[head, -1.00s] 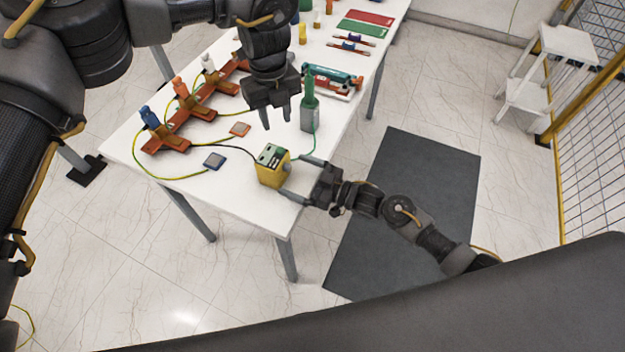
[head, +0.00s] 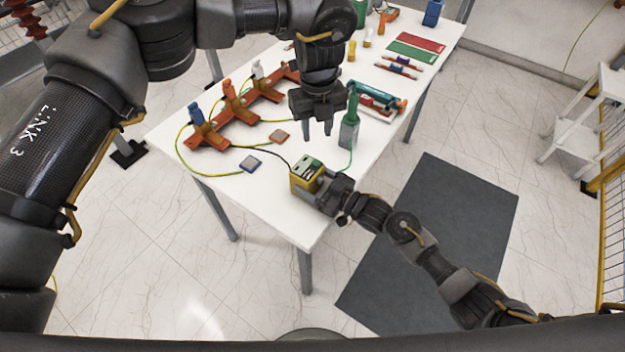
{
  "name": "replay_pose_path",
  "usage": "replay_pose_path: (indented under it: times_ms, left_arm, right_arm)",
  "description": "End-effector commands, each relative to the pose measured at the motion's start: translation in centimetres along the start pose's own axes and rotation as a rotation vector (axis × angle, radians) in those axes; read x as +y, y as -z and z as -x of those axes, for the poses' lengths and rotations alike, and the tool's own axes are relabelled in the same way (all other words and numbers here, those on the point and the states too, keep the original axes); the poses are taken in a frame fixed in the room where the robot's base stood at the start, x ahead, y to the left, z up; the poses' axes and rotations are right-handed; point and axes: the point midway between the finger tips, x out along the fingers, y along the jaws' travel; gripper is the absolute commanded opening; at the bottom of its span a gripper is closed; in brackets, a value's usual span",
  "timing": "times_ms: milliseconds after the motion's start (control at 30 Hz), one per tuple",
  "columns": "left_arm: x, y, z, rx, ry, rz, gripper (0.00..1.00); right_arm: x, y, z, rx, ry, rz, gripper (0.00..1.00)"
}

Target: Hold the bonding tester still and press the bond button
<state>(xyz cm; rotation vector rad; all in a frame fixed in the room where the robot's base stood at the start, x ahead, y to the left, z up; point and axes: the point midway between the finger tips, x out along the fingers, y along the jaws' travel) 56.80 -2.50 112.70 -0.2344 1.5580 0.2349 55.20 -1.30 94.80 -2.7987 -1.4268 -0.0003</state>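The bonding tester (head: 305,174) is a small yellow box with a green and dark top panel. It stands upright at the near right edge of the white table. My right gripper (head: 325,188) is right up against its right side; its fingers are largely hidden, so I cannot tell whether they clamp the box. My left gripper (head: 317,133) points down above the table, just behind and above the tester. Its two fingers are apart with nothing between them, and it does not touch the tester. The bond button is too small to make out.
A green and grey bottle-like item (head: 349,128) stands right of my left gripper. An orange-brown rack (head: 240,112) with coloured clamps and cables lies behind left. The near-left tabletop is clear.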

Motion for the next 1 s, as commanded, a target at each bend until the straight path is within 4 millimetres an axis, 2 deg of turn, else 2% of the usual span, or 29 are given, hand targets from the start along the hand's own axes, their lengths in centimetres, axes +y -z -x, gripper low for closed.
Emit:
replay_pose_path:
  times_ms: [33, 267, 533, 1000]
  left_arm:
    - [0.0, 0.0, 0.0, 0.0, 0.0, 0.0, 0.36]
    - [0.0, 0.0, 0.0, 0.0, 0.0, 0.0, 0.36]
    - [0.0, 0.0, 0.0, 0.0, 0.0, 0.0, 0.01]
    - [0.0, 0.0, -0.01, 0.0, 0.0, 0.0, 0.0]
  right_arm:
    - [0.01, -0.01, 0.02, 0.0, 0.0, 0.0, 0.64]
    - [0.02, -0.01, 0.03, 0.0, 0.0, 0.0, 0.34]
    - [0.02, -0.02, 0.03, 0.0, -0.001, 0.0, 0.34]
    - [0.02, -0.03, 0.04, -0.001, -0.001, -0.001, 0.34]
